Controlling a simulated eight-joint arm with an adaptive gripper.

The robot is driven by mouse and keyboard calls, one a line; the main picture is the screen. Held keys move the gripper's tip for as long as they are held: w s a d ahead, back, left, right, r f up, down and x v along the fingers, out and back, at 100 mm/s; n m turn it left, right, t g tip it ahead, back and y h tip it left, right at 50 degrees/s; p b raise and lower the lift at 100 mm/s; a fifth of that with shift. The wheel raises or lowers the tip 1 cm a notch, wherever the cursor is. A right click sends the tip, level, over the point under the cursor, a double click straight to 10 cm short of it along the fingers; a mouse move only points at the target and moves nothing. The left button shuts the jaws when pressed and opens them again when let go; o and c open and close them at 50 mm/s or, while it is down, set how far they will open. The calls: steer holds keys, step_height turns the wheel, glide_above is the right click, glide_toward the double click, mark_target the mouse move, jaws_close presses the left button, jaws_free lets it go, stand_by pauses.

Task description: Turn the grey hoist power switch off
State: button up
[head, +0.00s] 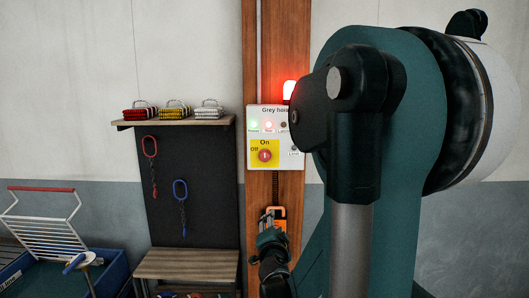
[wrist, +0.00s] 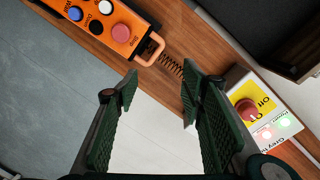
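The hoist switch box (head: 284,158) is a white panel headed "Grey ho…" on a wooden post. Its red rotary knob (head: 265,156) sits on a yellow plate (head: 275,145) marked "On" above and "Off" to the left. The knob's pale mark looks upright, toward "On". In the wrist view the knob (wrist: 247,108) lies right of my fingers. My gripper (wrist: 160,85) is open, with nothing between its fingers, and apart from the knob. In the head view my gripper (head: 268,226) is below the box. My arm hides the box's right edge.
A lit red lamp (head: 290,91) tops the box; green (head: 254,125) and red (head: 269,125) indicators glow. An orange pendant control (head: 280,212) hangs by a coiled cord below, close to my gripper. A shelf (head: 180,124) with slings and a dark hook board (head: 190,160) stand left.

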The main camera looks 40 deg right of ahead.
step_height(320, 180, up, 12)
steer(key=w+n+p, duration=0.3)
steer(key=n+p, duration=0.2)
steer(key=n, duration=0.3)
steer(key=n+h+p, duration=0.1)
steer(key=n+p, duration=0.3)
steer(key=n, duration=0.4)
glide_toward(265, 158)
steer(key=x, duration=0.2)
steer(key=shift+s+a, duration=0.1)
steer(key=shift+a, duration=0.1)
steer(key=shift+d, duration=0.1)
steer(key=shift+p+x, duration=0.75)
steer(key=shift+x, duration=3.05)
steer(key=shift+r, duration=0.1)
steer(key=shift+c, duration=0.5)
steer(key=c, duration=0.8)
